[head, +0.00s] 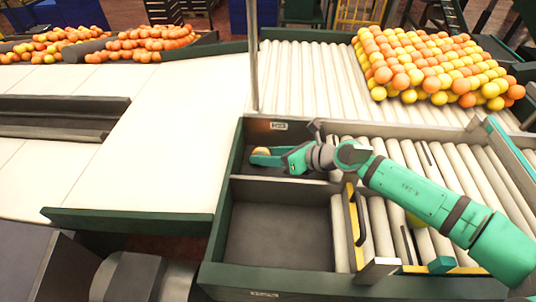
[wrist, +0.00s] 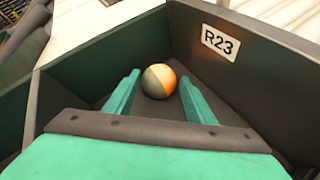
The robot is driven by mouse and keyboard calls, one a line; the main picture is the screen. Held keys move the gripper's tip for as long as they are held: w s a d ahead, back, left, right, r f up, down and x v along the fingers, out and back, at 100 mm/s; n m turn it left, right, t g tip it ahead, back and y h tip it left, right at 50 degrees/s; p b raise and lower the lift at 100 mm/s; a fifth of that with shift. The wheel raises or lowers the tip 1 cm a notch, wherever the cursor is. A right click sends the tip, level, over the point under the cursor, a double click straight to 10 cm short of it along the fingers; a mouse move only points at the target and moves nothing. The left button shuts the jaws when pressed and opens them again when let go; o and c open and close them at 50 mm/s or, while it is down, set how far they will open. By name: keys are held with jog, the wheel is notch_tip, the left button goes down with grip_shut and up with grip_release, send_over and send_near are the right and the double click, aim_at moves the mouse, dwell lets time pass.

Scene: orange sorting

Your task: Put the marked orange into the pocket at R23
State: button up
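The marked orange (wrist: 159,81), part orange and part grey-green with a pale band, lies in the dark corner of the pocket (wrist: 232,95) labelled R23 (wrist: 220,42). My gripper (wrist: 159,88) is open, with one green finger on each side of the orange and a small gap on both sides. In the head view the orange (head: 261,151) shows at the fingertips of my gripper (head: 265,156), inside the upper-left pocket under the label (head: 279,126). Whether the orange touches the pocket floor is hard to tell.
A divider (head: 285,189) separates this pocket from an empty dark pocket (head: 279,238) below it. Rollers and a yellow-edged gate (head: 354,226) lie to the right. A pile of oranges and yellow fruit (head: 430,62) stands at the back right. A white surface (head: 165,140) is at left.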

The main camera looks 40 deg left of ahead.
jog(key=shift+r, duration=0.15)
jog(key=shift+w+d+r, duration=0.1)
jog(key=shift+d+r, duration=0.1)
jog(key=shift+d, duration=0.1)
jog(key=v, duration=1.1)
jog(key=shift+d+r, duration=0.1)
